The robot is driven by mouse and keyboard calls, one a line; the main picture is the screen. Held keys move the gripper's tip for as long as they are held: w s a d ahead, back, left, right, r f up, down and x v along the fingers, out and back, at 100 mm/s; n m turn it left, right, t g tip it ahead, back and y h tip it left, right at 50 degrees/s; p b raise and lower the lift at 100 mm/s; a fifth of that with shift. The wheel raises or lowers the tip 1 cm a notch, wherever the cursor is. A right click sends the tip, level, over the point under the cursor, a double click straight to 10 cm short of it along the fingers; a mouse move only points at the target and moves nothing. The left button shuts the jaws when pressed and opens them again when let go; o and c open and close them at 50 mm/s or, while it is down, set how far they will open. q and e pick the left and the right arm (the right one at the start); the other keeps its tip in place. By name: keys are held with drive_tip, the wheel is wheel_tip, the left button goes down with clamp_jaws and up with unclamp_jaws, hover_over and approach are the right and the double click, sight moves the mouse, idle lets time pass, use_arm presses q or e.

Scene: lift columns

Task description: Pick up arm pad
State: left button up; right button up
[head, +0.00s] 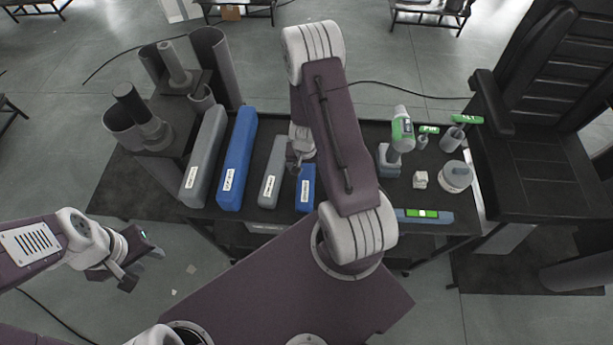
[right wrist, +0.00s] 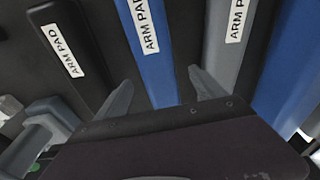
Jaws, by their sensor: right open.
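Several long bar-shaped pads lie side by side on the dark table. In the head view they are a long grey pad (head: 203,155), a long blue pad (head: 238,160), a shorter grey pad (head: 270,178) and a short blue pad (head: 306,190). In the right wrist view, a black pad (right wrist: 85,65) and a blue pad (right wrist: 158,70) carry ARM PAD labels. My right gripper (right wrist: 160,92) is open and empty above that blue pad, its fingers on either side; contact is unclear. My left gripper (head: 128,272) hangs left of the table; its jaws are unclear.
A green-and-grey drill (head: 402,130) stands right of my right arm, near a white round container (head: 456,177) and green-handled tools. Dark cylinders (head: 210,60) stand at the table's left. A black padded chair (head: 530,130) is on the right. My right arm hides the table's middle.

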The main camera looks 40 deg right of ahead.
sight(307, 171)
drive_tip(key=f+b, duration=0.1)
drive_tip(key=f, duration=0.3)
drive_tip(key=shift+d+f+b, duration=0.2)
drive_tip(key=shift+b, duration=0.15)
drive_tip(key=shift+w+d+f, duration=0.1)
drive_tip(key=shift+f, duration=0.35)
drive_tip(key=shift+r, duration=0.1)
drive_tip(key=c, duration=1.2)
clamp_jaws()
